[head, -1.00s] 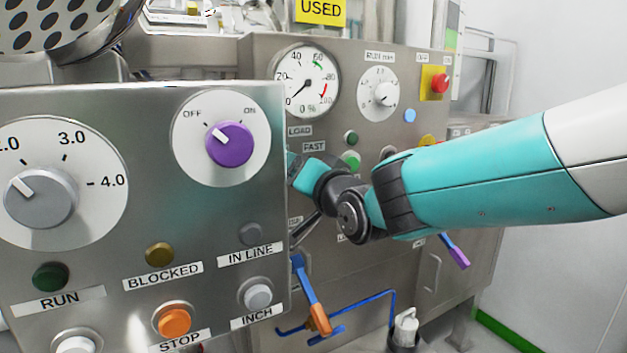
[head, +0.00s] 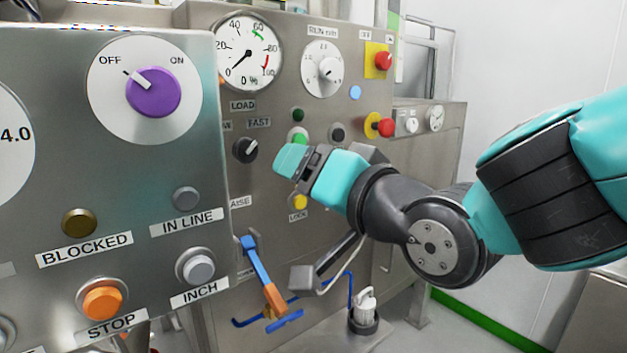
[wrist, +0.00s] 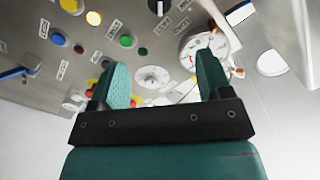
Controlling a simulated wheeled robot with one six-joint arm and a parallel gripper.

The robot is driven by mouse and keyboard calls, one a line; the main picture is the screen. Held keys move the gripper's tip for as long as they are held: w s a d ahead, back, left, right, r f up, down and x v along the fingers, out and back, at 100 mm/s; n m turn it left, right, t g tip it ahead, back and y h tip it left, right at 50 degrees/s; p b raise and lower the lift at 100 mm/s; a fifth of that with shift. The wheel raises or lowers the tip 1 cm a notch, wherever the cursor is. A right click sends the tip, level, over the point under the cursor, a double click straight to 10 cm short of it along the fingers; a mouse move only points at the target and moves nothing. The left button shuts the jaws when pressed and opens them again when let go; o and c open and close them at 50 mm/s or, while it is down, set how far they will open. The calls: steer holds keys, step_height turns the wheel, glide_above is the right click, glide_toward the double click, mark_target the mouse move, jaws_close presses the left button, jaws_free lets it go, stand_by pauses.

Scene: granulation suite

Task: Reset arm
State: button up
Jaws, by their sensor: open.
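My gripper (wrist: 165,88) is open and empty in the wrist view, its two teal fingers apart, with the button panel beyond them. In the head view my gripper (head: 290,163) is in front of the rear steel panel (head: 225,205), right of the black selector knob (head: 245,150) and below the green button (head: 299,137). It looks apart from the panel, though the exact gap is hard to judge. My arm reaches in from the right side of the picture and hides part of the panel's lower right.
The nearer control panel (head: 60,180) fills the left, with a purple OFF/ON knob (head: 152,92) and an orange STOP button (head: 103,302). A gauge (head: 247,53) and red stop buttons (head: 383,61) are on the rear panel. A blue lever (head: 256,262) hangs below. The right wall side is open.

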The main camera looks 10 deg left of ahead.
steer(key=shift+d, duration=0.1)
steer(key=s+d+f+n+g+h+p, duration=0.1)
steer(key=d+f+g+h+p, duration=0.15)
steer(key=d, duration=0.25)
steer(key=s+d+f+g+h+p, duration=0.1)
steer(key=d+h+p, duration=0.15)
steer(key=d, duration=0.25)
steer(key=s+d+f+n+g+h+p, duration=0.2)
steer(key=s+d+g, duration=0.6)
steer(key=s+d, duration=0.5)
steer(key=s+n+h+p, duration=0.1)
steer(key=h, duration=0.1)
steer(key=shift+s+d+f+n+h, duration=0.2)
steer(key=shift+s+n+h, duration=0.05)
steer(key=shift+n+h, duration=0.05)
